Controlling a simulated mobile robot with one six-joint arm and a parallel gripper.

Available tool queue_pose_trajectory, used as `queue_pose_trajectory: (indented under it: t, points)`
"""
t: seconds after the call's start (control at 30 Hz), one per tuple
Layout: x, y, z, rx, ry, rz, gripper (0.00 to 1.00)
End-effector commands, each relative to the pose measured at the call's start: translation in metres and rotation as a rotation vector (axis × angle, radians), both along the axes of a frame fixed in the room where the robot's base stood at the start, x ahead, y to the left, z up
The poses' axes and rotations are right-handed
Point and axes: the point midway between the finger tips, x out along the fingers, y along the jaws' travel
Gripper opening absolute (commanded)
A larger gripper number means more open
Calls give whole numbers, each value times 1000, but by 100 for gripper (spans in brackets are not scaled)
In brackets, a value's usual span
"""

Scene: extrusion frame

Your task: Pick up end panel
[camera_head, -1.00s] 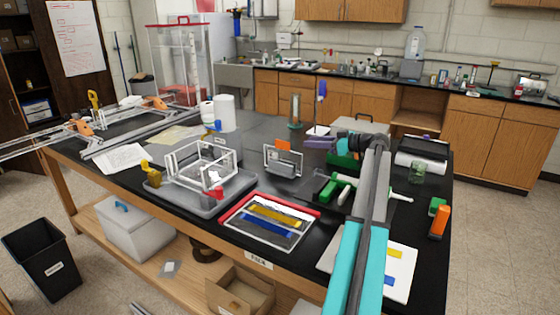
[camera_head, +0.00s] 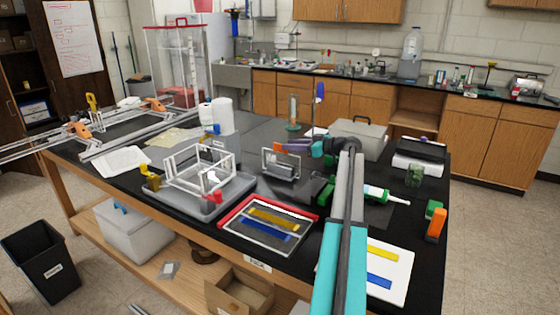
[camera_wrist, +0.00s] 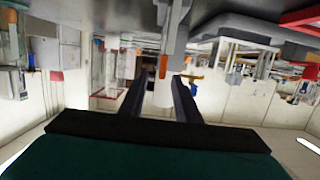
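The end panel (camera_head: 268,166) is a small upright white-edged frame in a grey stand, near the middle of the table in the head view. An orange piece (camera_head: 279,147) shows at its top edge. My gripper (camera_head: 287,147) reaches in from the right, level with that top edge, its fingers pointing left. In the wrist view, which is upside down, my gripper's two dark fingers (camera_wrist: 158,84) are apart. An orange strip (camera_wrist: 163,67) shows in the gap near their tips. I cannot tell whether the fingers touch it.
Left of the panel, a white open box frame (camera_head: 200,168) stands on a grey tray (camera_head: 236,192). In front lies a red-rimmed tray (camera_head: 302,213) with yellow and blue strips. A green-and-white tool (camera_head: 385,194) lies at right. A grey case (camera_head: 358,138) stands behind my arm.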

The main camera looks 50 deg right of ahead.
Motion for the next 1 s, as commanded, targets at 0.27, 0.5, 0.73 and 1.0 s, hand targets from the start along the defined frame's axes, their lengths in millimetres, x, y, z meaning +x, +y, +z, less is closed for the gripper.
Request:
queue_pose_trajectory:
  t: [0.27,0.5,0.73,1.0]
  points:
    - [2,1,0,0,0,0,30]
    - [9,3,-1,0,0,1,30]
    - [33,11,-6,-1,0,2,30]
    - [51,16,-12,-1,0,1,30]
